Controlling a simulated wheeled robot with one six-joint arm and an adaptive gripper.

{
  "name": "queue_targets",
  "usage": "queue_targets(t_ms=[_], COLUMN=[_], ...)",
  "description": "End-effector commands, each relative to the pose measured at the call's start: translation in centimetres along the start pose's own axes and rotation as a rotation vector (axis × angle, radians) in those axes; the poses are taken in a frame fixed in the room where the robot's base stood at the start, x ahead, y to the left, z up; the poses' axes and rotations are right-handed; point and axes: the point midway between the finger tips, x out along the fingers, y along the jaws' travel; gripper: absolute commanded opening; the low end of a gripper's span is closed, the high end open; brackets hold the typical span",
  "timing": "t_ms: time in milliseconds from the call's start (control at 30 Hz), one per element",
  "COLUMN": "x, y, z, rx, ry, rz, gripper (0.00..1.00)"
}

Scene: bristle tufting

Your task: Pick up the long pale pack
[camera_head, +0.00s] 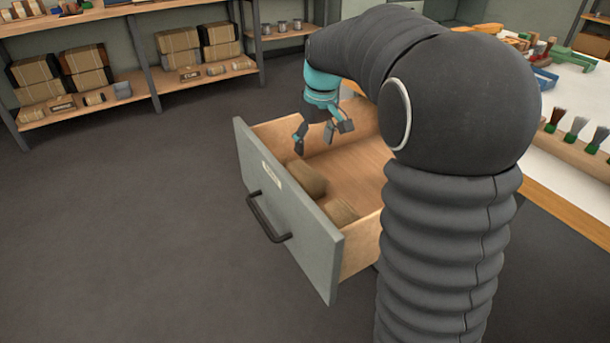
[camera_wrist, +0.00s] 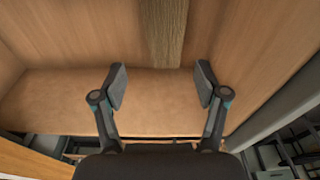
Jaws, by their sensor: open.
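My gripper (camera_head: 315,138) is open and empty above the far-left part of the open drawer (camera_head: 262,218). Two brownish packs lie in the drawer along its front panel: one pack (camera_head: 307,178) below my gripper and another pack (camera_head: 342,211) nearer the camera, partly cut off by the drawer front. In the wrist view a long pale tan pack (camera_wrist: 163,30) with a fibrous grain runs down from the top edge. It lies beyond my open fingertips (camera_wrist: 160,82), roughly in line with the gap between them, not touched. I cannot tell which head-view pack it is.
The drawer's side wall (camera_wrist: 65,95) crosses the wrist view near my fingers. The drawer floor (camera_head: 350,165) beside the packs is bare. A bench (camera_head: 575,95) with brushes stands at right. Shelves (camera_head: 140,85) with wrapped bundles stand at the back left. The floor (camera_head: 120,220) at left is clear.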

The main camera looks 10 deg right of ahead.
Motion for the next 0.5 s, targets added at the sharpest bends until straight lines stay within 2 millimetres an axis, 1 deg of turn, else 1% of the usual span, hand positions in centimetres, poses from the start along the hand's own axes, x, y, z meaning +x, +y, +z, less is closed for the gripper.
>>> queue_targets(t_ms=[33,100,300,400,500], x=[1.1,2.5,5.7,6.5,6.9], y=[-0.1,-0.1,-0.1,-0.1,-0.1], z=[0.1,0.0,0.1,0.0,0.0], rx=[-0.001,-0.001,-0.001,0.000,0.001], ry=[-0.003,-0.003,-0.002,-0.001,0.000], rz=[-0.002,-0.002,-0.001,0.000,0.000], gripper=[0.73,0.73,0.73,0.73,0.73])
